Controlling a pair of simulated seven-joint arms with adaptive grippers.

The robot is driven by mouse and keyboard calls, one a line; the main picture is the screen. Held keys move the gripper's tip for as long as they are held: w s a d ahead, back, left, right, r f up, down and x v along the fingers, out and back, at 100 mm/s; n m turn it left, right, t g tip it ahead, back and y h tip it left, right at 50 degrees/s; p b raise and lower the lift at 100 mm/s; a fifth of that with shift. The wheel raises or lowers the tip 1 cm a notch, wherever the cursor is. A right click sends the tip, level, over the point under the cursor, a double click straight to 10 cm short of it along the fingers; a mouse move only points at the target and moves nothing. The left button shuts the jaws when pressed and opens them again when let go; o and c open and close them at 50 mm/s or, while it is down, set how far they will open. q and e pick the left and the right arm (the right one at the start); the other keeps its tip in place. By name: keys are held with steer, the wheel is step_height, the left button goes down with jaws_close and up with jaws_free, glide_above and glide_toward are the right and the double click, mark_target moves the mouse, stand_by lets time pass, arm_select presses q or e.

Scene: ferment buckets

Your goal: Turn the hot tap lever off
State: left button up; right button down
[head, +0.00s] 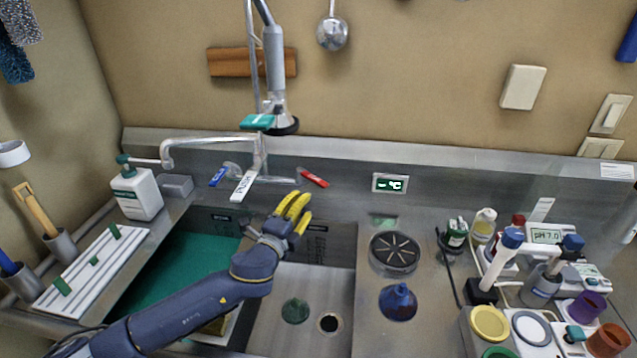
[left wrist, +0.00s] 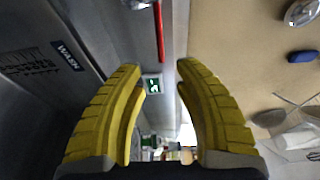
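The hot tap lever, a red handle (head: 313,177), sits at the back of the sink, right of the tap (head: 258,160). In the left wrist view the red lever (left wrist: 159,30) is a narrow bar at the top, between and beyond the fingertips. My left gripper (head: 299,207) has yellow fingers and hovers over the sink's back edge, just in front of and a little left of the red lever. Its fingers (left wrist: 160,75) are apart with nothing between them, and no contact with the lever shows. My right gripper is not in view.
A blue lever (head: 217,177) and a white PUSH handle (head: 243,186) are left of the gripper. A hanging sprayer (head: 277,105) is above the tap. Bottles and jars crowd the right counter.

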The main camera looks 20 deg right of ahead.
mark_target(317, 184)
arm_select(q)
steer(key=x, duration=1.2)
steer(key=shift+o, duration=0.4)
jaws_close()
steer(key=shift+a, duration=0.1)
